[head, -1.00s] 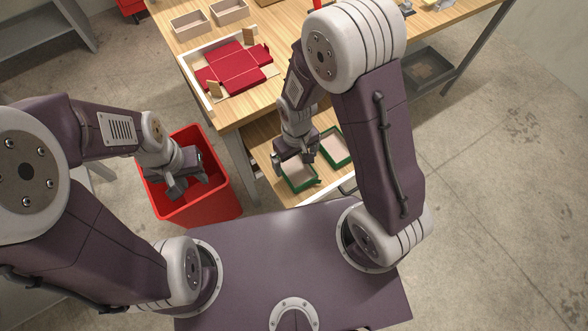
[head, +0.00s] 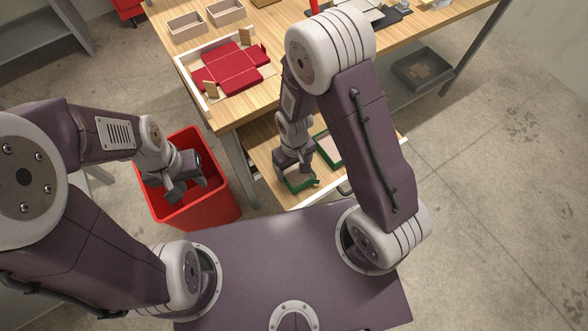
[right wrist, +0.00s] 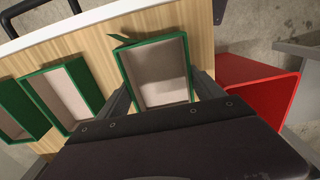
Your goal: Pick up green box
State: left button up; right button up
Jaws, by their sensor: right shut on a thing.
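A green open box with a beige inside (head: 303,184) stands in the pulled-out drawer below the table. My right gripper (head: 291,173) reaches down to it from above. In the right wrist view the same green box (right wrist: 157,72) sits between the two fingers, which close on its sides; a green flap sticks out at its far corner. More green boxes (right wrist: 68,92) stand to its left in that view. My left gripper (head: 184,186) hangs over the red bin, and its finger gap is not clear.
The red bin (head: 205,210) stands left of the drawer (head: 262,160), which has a white front edge. On the wooden table (head: 240,112) lies a white-edged tray with a flat red box blank (head: 232,70). Beige boxes (head: 187,26) stand behind it.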

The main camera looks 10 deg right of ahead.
aim_at(294, 172)
notch_tip(294, 172, up, 4)
jog(key=shift+w+r+p, duration=0.1)
jog(key=shift+r+p, duration=0.1)
jog(key=shift+p, duration=0.4)
jog(key=s+d+r+p, duration=0.1)
jog(key=s+d+r, duration=0.4)
jog(key=d, duration=0.5)
jog(key=shift+s+d+r, duration=0.15)
jog(key=shift+d+r, duration=0.15)
jog(key=shift+r, duration=0.5)
